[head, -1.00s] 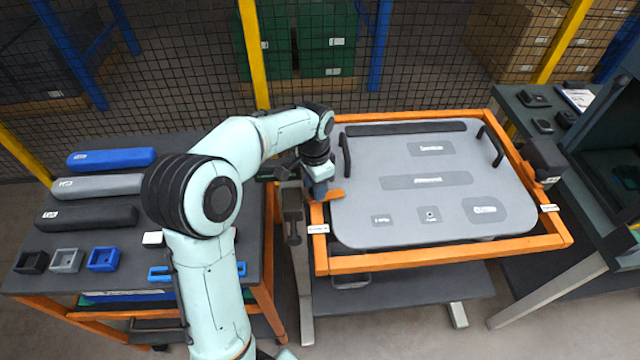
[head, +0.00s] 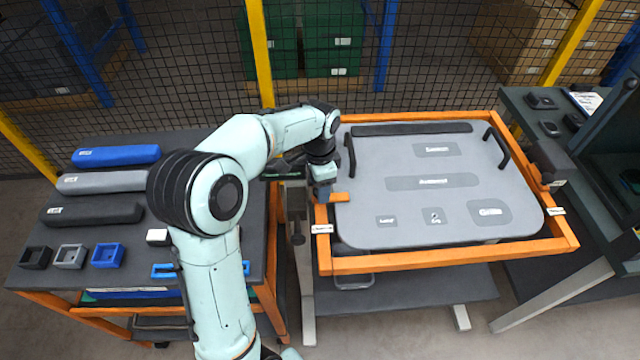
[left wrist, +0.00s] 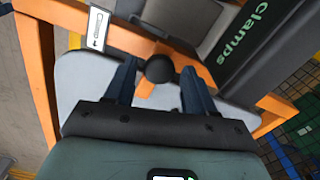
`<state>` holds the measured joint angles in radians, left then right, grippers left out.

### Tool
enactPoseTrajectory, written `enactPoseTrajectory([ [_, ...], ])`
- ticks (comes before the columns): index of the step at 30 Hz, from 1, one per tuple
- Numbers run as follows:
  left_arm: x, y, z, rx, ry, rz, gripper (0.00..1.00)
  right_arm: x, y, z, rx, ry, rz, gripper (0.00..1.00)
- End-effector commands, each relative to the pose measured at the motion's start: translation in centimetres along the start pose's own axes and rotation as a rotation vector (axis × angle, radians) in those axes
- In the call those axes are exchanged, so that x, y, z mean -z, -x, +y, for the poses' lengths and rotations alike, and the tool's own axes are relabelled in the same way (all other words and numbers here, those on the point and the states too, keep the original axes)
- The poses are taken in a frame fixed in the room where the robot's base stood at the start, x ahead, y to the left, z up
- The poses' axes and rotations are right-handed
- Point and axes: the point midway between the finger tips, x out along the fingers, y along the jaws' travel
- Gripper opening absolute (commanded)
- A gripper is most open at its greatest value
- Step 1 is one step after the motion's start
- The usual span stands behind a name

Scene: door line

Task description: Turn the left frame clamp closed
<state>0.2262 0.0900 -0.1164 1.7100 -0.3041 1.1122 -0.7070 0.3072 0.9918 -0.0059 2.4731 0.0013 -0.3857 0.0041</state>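The left frame clamp (head: 340,197) is a short orange bar on the left rail of the orange frame (head: 420,262), over the edge of the grey panel (head: 385,205). In the left wrist view, its black round knob (left wrist: 160,68) sits above an orange arm (left wrist: 146,88). My left gripper (head: 323,188) is down at this clamp. In the left wrist view, the two blue fingers of this gripper (left wrist: 160,82) stand apart on either side of the knob, with gaps visible. The gripper hides part of the clamp in the head view. My right gripper is not in view.
A dark table (head: 120,225) with blue, grey and black bars and small open boxes stands at left. A dark block (head: 546,160) stands at the frame's right rail. A dark cart (head: 590,235) is at far right. Mesh fencing (head: 200,60) runs behind.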

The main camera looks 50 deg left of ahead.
Motion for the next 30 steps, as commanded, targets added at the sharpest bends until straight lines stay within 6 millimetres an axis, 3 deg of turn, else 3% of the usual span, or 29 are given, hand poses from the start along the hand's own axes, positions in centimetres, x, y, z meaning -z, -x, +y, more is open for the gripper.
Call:
enactPoseTrajectory([
  [9, 0.0, 0.1, 0.0, -0.001, 0.002, 0.0, 0.63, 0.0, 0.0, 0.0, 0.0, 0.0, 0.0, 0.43],
  [13, 0.1, 1.1, 0.0, 0.001, 0.002, 0.003, 0.63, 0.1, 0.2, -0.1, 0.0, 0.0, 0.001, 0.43],
  [24, 0.2, 9.0, -0.1, 0.003, 0.001, 0.006, 0.63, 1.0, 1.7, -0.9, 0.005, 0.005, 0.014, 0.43],
  [30, 0.1, 12.3, -0.1, 0.002, 0.001, 0.004, 0.63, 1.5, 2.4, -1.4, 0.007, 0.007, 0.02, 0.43],
])
